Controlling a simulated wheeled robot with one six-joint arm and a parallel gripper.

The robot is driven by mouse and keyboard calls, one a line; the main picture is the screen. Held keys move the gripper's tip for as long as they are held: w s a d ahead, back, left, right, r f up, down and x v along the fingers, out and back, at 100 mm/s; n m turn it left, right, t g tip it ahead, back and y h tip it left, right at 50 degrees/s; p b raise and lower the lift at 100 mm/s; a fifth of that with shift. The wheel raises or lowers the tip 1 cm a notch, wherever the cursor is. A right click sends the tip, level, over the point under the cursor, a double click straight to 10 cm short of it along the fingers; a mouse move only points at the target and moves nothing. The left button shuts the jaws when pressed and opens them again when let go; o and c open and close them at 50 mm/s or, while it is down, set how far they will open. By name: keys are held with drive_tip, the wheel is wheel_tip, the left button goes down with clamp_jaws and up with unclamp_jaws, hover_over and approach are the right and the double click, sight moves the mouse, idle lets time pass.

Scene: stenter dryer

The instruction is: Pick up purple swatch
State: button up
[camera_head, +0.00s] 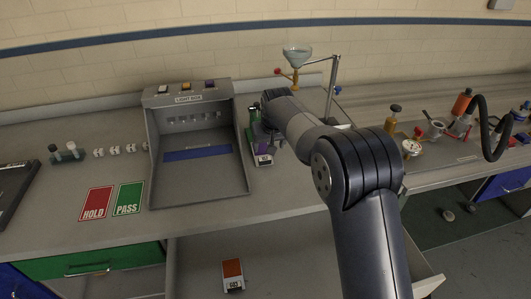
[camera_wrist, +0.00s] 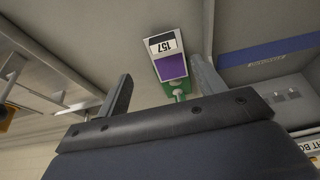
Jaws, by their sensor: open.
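The purple swatch (camera_wrist: 171,67) shows in the wrist view, with a white and black label reading 157 at one end. It lies on a green piece (camera_wrist: 178,86). In the head view its labelled end (camera_head: 264,160) sticks out below my gripper, right of the light box; the rest is largely hidden. My gripper (camera_wrist: 162,84) is open and empty, with one finger on each side of the swatch's line in the wrist view. I cannot tell whether the fingers touch it.
The light box (camera_head: 198,182) stands close on the left. Red HOLD (camera_head: 96,204) and green PASS (camera_head: 129,198) cards lie left of it. A funnel stand (camera_head: 333,90) rises behind my gripper.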

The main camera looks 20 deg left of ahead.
sight(265, 158)
drive_tip(key=x, duration=0.4)
drive_tip(key=p+x, duration=0.2)
drive_tip(key=x, duration=0.1)
drive_tip(key=shift+s+a, duration=0.25)
drive_tip(key=shift+s, duration=0.15)
drive_tip(key=shift+x, duration=0.75)
drive_tip(key=c, duration=1.2)
drive_tip(key=shift+o, duration=0.2)
drive_tip(key=shift+r, duration=0.15)
